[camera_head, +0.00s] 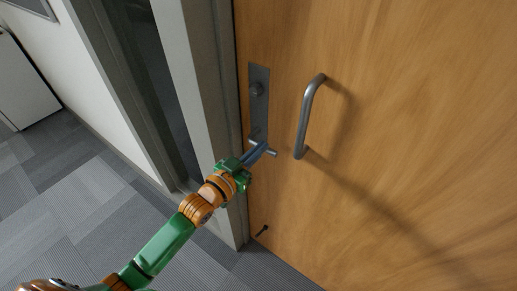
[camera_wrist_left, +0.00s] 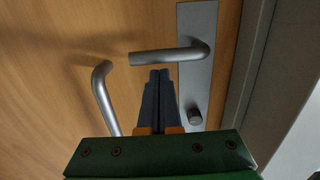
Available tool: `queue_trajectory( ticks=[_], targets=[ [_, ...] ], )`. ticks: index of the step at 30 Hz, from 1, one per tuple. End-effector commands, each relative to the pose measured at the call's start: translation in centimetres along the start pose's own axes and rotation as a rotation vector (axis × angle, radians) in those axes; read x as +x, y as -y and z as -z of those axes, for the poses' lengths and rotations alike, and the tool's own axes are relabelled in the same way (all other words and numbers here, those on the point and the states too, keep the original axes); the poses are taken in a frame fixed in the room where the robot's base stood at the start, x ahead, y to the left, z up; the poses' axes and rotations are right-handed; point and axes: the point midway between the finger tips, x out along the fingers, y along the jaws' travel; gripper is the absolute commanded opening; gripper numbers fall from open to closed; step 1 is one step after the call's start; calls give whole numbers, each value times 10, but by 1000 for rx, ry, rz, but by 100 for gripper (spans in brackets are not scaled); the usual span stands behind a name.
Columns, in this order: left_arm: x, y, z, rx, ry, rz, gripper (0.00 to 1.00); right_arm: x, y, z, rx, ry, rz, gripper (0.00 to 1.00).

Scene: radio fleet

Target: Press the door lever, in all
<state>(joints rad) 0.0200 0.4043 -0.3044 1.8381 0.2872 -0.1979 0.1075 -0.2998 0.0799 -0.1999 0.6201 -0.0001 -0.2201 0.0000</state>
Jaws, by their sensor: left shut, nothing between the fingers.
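The metal door lever (camera_head: 272,152) sits low on a narrow lock plate (camera_head: 260,108) at the left edge of the wooden door. In the left wrist view the lever (camera_wrist_left: 165,56) looks roughly level, pointing left from its plate (camera_wrist_left: 198,70). My left gripper (camera_head: 262,150) is shut and empty, its tips at the lever. In the left wrist view the shut fingertips (camera_wrist_left: 159,72) lie just off the lever's knob-side edge; I cannot tell whether they touch. The fingers hide part of the lever in the head view. My right gripper is out of view.
A bent metal pull handle (camera_head: 307,115) stands out from the door (camera_head: 420,110), right of the lever. A round knob (camera_head: 257,89) is on the plate above the lever. The grey door frame (camera_head: 205,90) is close on the left. Carpet floor (camera_head: 60,220) is open at left.

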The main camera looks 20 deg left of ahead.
Motion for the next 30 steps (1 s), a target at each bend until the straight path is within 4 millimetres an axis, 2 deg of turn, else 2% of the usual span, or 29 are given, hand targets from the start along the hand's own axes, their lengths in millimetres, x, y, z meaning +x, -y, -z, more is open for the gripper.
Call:
queue_trajectory(
  ticks=[30],
  targets=[
    [0,-3,-11,169,2,8,0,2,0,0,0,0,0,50]
  ],
)
